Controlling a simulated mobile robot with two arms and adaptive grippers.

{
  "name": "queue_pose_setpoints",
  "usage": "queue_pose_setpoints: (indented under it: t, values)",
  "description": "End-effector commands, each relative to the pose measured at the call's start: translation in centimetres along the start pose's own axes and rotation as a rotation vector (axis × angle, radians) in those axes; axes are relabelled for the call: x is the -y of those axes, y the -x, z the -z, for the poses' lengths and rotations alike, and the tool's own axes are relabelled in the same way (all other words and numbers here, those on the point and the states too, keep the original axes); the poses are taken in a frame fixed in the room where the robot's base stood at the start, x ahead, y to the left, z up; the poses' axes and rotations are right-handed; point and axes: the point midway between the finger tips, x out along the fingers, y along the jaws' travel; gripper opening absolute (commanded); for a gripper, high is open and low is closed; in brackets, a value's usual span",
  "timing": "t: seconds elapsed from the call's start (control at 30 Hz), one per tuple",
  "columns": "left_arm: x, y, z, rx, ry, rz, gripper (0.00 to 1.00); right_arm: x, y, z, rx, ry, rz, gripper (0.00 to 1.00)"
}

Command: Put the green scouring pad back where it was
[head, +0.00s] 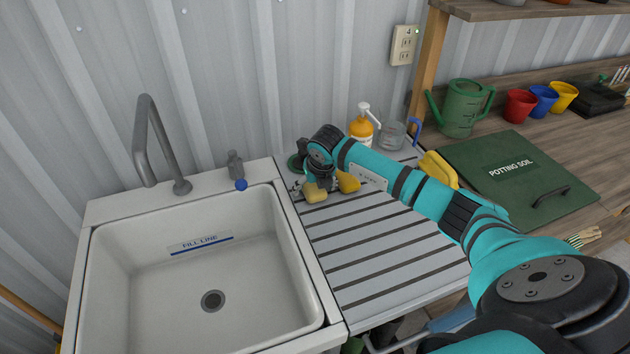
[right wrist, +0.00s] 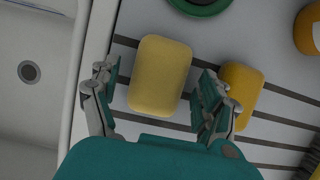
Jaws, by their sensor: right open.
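My right gripper (head: 328,184) is low over the slatted drainboard (head: 385,255), near its back left corner. In the right wrist view its fingers (right wrist: 155,95) are open, one on each side of a pale yellow sponge-like block (right wrist: 160,75), with a gap on both sides. The block also shows in the head view (head: 314,193). A darker yellow block (right wrist: 240,85) lies just right of the right finger. I cannot make out a green scouring pad in either view. A round green object (right wrist: 200,5) is partly cut off behind the pale block. My left gripper is out of view.
The white sink (head: 120,290) is left of the drainboard. An orange pump bottle (head: 361,130), a clear cup (head: 392,134) and a yellow object (head: 438,169) stand near my right arm. A green watering can (head: 463,108) is further right. The front slats are clear.

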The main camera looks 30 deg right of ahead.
Motion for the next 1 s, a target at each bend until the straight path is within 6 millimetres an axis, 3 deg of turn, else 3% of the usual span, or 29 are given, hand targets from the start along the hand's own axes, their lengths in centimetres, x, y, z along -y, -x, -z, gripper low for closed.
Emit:
queue_pose_setpoints:
  t: [0.17, 0.4, 0.6, 1.0]
  values:
    - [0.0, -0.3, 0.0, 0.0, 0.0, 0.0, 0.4, 0.0, 2.2, -0.2, 0.005, 0.002, -0.001, 0.79]
    - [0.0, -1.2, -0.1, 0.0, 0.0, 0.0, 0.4, 0.0, 7.5, -0.1, 0.005, 0.002, -0.001, 0.79]
    - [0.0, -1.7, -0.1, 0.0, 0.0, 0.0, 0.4, 0.0, 10.8, -0.1, 0.004, 0.0, -0.001, 0.79]
    - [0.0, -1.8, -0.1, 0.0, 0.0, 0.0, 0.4, 0.0, 12.2, 0.0, 0.0, 0.0, 0.0, 0.79]
